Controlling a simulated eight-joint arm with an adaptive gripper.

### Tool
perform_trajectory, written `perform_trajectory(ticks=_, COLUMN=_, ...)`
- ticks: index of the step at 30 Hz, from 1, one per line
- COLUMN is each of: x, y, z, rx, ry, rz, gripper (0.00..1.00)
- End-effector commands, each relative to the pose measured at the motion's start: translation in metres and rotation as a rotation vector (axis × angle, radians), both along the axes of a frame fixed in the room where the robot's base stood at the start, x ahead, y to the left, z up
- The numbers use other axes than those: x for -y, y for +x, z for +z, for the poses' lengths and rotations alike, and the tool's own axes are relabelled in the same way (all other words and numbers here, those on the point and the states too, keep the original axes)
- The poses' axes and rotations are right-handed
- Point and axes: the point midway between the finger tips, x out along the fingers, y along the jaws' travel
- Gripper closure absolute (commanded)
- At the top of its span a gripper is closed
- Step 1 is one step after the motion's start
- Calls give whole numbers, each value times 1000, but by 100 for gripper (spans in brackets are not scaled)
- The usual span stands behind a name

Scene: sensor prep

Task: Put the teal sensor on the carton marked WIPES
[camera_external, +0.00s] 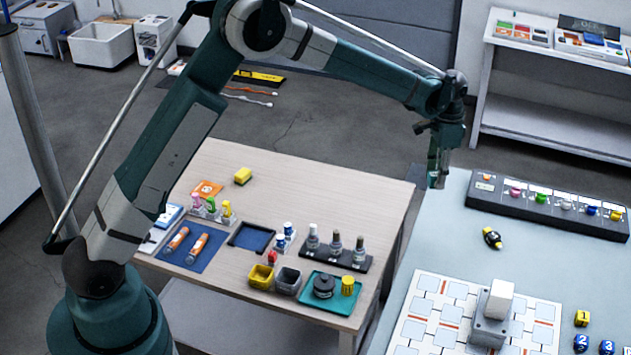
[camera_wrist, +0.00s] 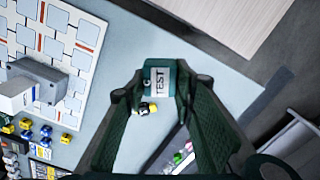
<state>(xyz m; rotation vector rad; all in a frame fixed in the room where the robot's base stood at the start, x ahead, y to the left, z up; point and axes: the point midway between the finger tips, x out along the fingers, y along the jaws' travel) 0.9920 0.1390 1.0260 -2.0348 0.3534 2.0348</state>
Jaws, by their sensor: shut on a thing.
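In the external view the sensor is too small and dark to tell from the gripper. No carton with a readable WIPES marking shows in either view.
A black rack (camera_external: 545,207) with several coloured items lies along the table's back. A small yellow and black item (camera_external: 492,238) lies in front of it. A white grid board (camera_external: 420,325) is nearer. The wooden table (camera_external: 330,183) at left holds trays, bottles and cups.

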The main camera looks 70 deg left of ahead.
Motion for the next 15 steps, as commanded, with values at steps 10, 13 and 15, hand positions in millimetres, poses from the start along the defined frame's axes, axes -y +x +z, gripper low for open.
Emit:
perform_trajectory(ticks=10, x=119, y=7, z=18, rx=0, ry=0, rz=-130, gripper=88)
perform_trajectory(ticks=13, x=152, y=6, z=23, rx=0, ry=0, rz=-167, gripper=88)
perform_trajectory(ticks=15, x=175, y=4, z=27, rx=0, ry=0, rz=-193, gripper=88)
